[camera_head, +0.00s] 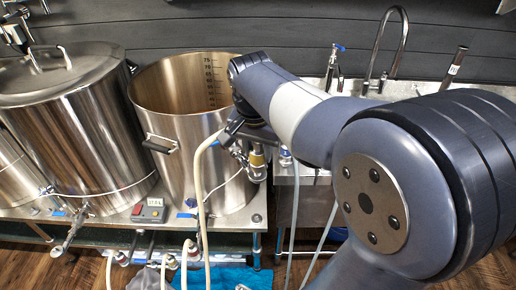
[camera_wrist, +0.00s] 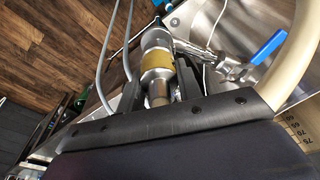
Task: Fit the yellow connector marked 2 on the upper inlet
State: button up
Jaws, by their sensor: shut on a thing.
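My gripper (camera_wrist: 158,88) is shut on a metal connector with a yellow band (camera_wrist: 156,59). Its dark fingers press on both sides of the connector's lower metal part. No number can be read on the band. In the head view the yellow-banded connector (camera_head: 257,160) hangs beside the open kettle's right wall. A metal valve fitting with a blue lever (camera_wrist: 262,50) is close to the connector's far end in the wrist view. I cannot tell whether they touch or are joined. The inlet's opening is not clearly visible.
The open steel kettle (camera_head: 180,112) stands left of my gripper, with a lidded kettle (camera_head: 75,115) farther left. A cream hose (camera_head: 198,190) loops down close by the gripper. A sink with taps (camera_head: 392,50) is behind my arm. A control box (camera_head: 149,211) sits on the bench front.

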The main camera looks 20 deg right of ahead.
jog(key=shift+f+b, duration=0.65)
jog(key=shift+f, duration=0.3)
jog(key=o, duration=1.1)
jog(key=shift+o, duration=0.2)
jog(key=shift+r, duration=0.1)
jog(key=r, duration=0.3)
jog(key=s+r, duration=0.1)
jog(key=r, duration=0.3)
jog(key=a+r, duration=0.1)
jog(key=r, duration=0.2)
jog(key=shift+s+r+p, duration=0.15)
jog(key=shift+r+p, duration=0.05)
jog(key=shift+p, duration=0.15)
jog(key=f, duration=0.3)
jog(key=w+f, duration=0.1)
jog(key=f, duration=0.3)
jog(key=d+f, duration=0.1)
jog(key=f, duration=0.2)
jog(key=shift+w+f+b, duration=0.15)
jog(key=shift+f+b, duration=0.2)
jog(key=shift+r, duration=0.35)
